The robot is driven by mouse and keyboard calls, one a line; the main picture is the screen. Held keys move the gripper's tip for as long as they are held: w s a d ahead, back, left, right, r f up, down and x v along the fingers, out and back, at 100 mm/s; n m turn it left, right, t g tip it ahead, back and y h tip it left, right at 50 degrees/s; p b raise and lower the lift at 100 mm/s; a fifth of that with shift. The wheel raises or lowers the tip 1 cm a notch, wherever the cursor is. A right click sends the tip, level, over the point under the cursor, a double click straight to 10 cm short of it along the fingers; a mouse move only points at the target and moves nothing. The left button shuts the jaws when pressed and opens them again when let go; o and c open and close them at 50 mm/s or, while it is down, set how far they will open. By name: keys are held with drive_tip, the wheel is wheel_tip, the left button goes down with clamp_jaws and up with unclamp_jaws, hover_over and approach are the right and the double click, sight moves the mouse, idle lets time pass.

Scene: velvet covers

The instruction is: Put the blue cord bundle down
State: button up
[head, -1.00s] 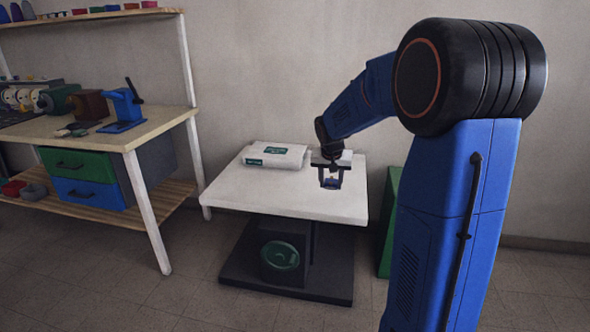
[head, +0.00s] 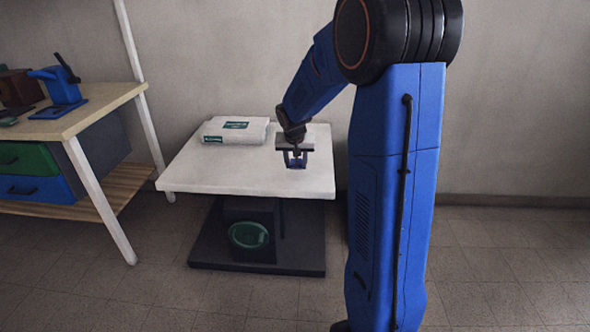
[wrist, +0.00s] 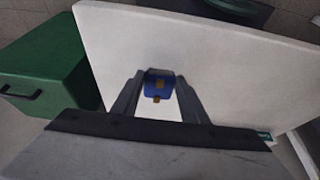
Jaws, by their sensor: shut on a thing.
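The blue cord bundle (wrist: 158,84) is a small blue piece with orange-tan spots, seen between the fingertips in the wrist view. My gripper (wrist: 157,88) is shut on it. In the head view my gripper (head: 295,163) points down over the right part of the white table (head: 235,178), and the bundle is too small there to make out clearly. I cannot tell whether the bundle touches the tabletop or hangs just above it.
A white package with green labels (head: 236,131) lies on the table's back part. A wooden workbench (head: 92,112) with green and blue drawers stands at left. A green box (wrist: 42,75) stands beside the table in the wrist view. The table's front is clear.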

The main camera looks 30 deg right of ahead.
sight(296, 167)
drive_tip(key=shift+f, duration=1.55)
drive_tip(key=shift+f, duration=0.6)
drive_tip(key=o, duration=1.1)
drive_tip(key=shift+r, duration=0.25)
drive_tip(key=v, duration=1.1)
drive_tip(key=s+a+r+n, duration=0.1)
drive_tip(key=s+a+r, duration=0.15)
drive_tip(key=s, duration=0.25)
drive_tip(key=s+a+r+n+y, duration=0.1)
drive_tip(key=s+a+r, duration=0.15)
drive_tip(key=s, duration=0.35)
drive_tip(key=s+a+r+n, duration=0.1)
drive_tip(key=s+a+r, duration=0.15)
drive_tip(key=s, duration=0.25)
drive_tip(key=s+a+f+n, duration=0.1)
drive_tip(key=s+a+n, duration=0.1)
drive_tip(key=s, duration=0.7)
drive_tip(key=s+a+f+n+t+y, duration=0.1)
drive_tip(key=s+a, duration=0.4)
drive_tip(key=s, duration=0.5)
drive_tip(key=shift+a+f+n+y, duration=0.2)
drive_tip(key=shift+f+n+y, duration=0.1)
drive_tip(key=shift+f+n, duration=0.15)
